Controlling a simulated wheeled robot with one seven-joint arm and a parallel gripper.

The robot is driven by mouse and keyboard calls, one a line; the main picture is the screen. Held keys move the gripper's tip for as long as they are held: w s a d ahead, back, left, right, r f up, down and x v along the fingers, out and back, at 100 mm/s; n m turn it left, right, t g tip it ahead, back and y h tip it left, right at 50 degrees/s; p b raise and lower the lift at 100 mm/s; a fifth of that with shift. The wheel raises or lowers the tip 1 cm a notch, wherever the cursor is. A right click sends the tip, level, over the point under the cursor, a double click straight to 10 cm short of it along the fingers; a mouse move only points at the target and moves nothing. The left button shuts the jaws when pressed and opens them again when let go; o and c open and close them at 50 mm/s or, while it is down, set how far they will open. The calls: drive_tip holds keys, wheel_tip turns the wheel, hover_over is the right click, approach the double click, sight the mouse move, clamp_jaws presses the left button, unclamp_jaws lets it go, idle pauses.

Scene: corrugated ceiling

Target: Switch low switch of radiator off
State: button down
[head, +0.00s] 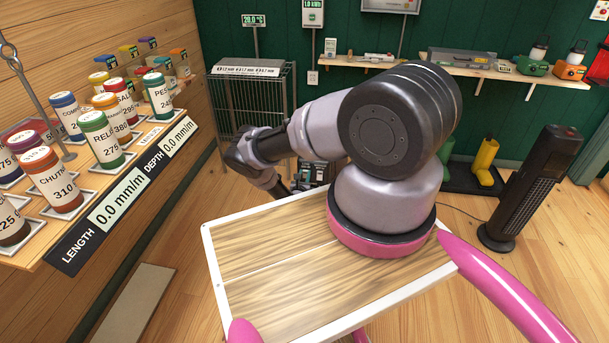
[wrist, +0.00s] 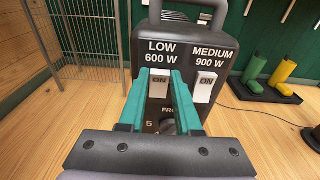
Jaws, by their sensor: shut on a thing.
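The radiator's dark control panel (wrist: 188,42) fills the middle of the wrist view, with a handle on top. The low switch (wrist: 158,87), under the label "LOW 600 W", is white and shows "ON". My gripper (wrist: 159,80) has its two teal fingers on either side of this switch, shut on it. The medium switch (wrist: 204,91), to the right under "MEDIUM 900 W", also shows "ON". A dial (wrist: 168,127) is partly hidden between the fingers. In the head view, my arm hides most of the area around the gripper.
A wire rack (wrist: 90,40) stands left of the radiator. Green and yellow boots (wrist: 284,71) stand on a black tray to the right. A dark tower heater (head: 528,190) is farther right in the head view. A shelf of labelled jars (head: 105,140) is at left.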

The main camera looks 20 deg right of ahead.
drive_tip(key=c, duration=0.6)
unclamp_jaws()
drive_tip(key=v, duration=1.1)
drive_tip(key=shift+w, duration=0.1)
